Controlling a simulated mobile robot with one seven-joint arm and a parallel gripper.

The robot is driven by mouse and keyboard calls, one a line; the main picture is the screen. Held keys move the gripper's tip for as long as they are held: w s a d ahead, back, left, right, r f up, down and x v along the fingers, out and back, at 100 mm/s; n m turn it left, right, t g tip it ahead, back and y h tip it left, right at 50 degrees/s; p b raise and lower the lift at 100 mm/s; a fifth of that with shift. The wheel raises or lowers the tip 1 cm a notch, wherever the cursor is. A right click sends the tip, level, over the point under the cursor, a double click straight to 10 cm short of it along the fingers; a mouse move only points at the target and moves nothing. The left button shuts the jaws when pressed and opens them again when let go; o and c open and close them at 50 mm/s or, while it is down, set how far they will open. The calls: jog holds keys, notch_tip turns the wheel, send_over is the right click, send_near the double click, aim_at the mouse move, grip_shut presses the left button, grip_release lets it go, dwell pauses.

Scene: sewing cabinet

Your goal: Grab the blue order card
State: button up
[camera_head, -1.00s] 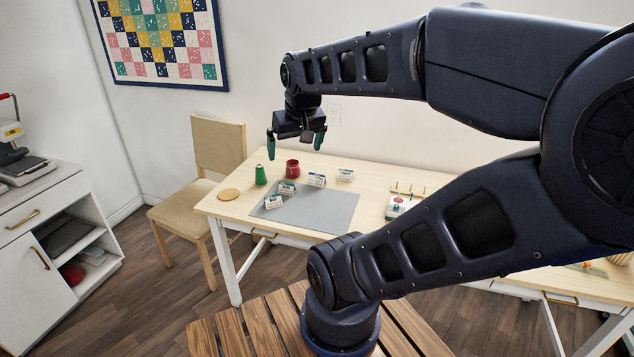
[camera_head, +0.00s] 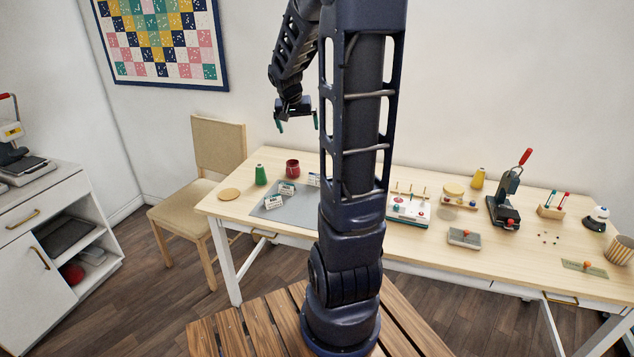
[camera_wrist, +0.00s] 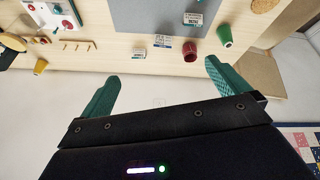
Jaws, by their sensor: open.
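Several small white order cards with coloured print stand around the grey mat. A card with a blue band (camera_wrist: 164,41) shows in the wrist view, beside the red cup; it looks like the blue one. Two other cards, one farther back (camera_head: 286,188) and one in front (camera_head: 274,202), have teal-looking print. Another white card (camera_wrist: 139,53) shows near the table's back edge in the wrist view. My gripper (camera_head: 298,123) (camera_wrist: 161,72) is open and empty, above and behind the table's back edge, apart from the cards.
A round coaster (camera_head: 229,194) lies left. A press (camera_head: 505,200), a pegged box (camera_head: 405,208) and small items fill the right side. My arm hides the table's middle.

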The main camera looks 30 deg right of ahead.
jog(key=w+d+f+m, duration=0.2)
jog(key=w+d+f, duration=0.7)
jog(key=w+f, duration=0.4)
jog(key=m, duration=0.2)
send_near(318, 175)
jog(key=w, duration=0.2)
jog(key=x, duration=0.5)
jog(key=shift+s+a+f, duration=0.15)
jog(key=shift+s+f, duration=0.1)
jog(key=shift+f, duration=0.25)
jog(key=shift+g, duration=0.3)
jog(key=shift+d+x, duration=0.15)
jog(key=shift+x, duration=1.2)
jog(key=shift+d+x, duration=0.15)
jog(key=shift+x, duration=1.2)
jog(key=shift+r, duration=0.1)
jog(key=shift+s, duration=0.1)
jog(key=c, duration=1)
